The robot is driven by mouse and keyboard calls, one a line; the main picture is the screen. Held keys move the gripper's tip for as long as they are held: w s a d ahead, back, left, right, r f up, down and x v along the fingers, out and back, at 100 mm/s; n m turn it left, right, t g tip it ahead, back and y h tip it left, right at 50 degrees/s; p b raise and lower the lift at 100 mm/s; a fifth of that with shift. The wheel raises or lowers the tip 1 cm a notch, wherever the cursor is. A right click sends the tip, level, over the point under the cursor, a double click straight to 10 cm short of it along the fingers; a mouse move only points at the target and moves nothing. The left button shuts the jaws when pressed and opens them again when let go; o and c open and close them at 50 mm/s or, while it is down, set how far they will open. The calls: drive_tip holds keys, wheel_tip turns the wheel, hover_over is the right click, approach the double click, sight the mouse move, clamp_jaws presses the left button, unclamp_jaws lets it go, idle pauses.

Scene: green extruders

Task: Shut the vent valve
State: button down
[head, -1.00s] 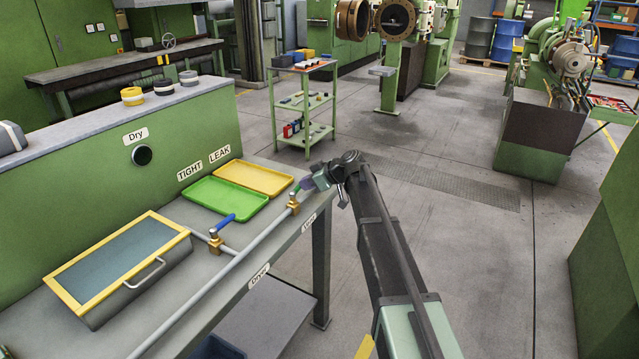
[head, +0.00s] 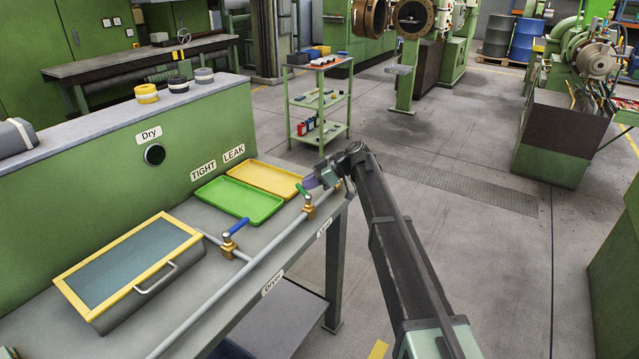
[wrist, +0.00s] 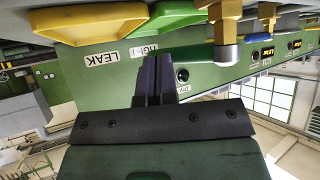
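The vent valve is a brass body (head: 309,210) with a green lever (head: 302,190), on the pipe at the far end of the bench, by a small label (head: 323,230) that seems to read Vent. In the head view the lever points up and left from the body. My gripper (head: 313,182) is right beside the lever. In the wrist view its two purple fingers (wrist: 155,75) stand close together, seemingly shut, with the green lever (wrist: 200,53) running across behind their tips. Contact is not clear.
A second brass valve (head: 228,246) with a blue lever (head: 238,226) sits nearer on the bench. A green tray (head: 240,202) and a yellow tray (head: 262,180) lie behind the pipe. A yellow-framed box (head: 180,222) stands at left. Open floor lies to the right.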

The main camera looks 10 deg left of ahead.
drive_tip(key=shift+s+a, duration=0.15)
drive_tip(key=shift+a, duration=0.6)
drive_tip(key=shift+d, duration=0.15)
drive_tip(key=shift+s+d, duration=0.4)
drive_tip(key=shift+s, duration=0.25)
drive_tip(key=p+v, duration=0.6)
drive_tip(key=v, duration=0.4)
drive_tip(key=shift+d+r, duration=0.2)
drive_tip(key=shift+d, duration=0.15)
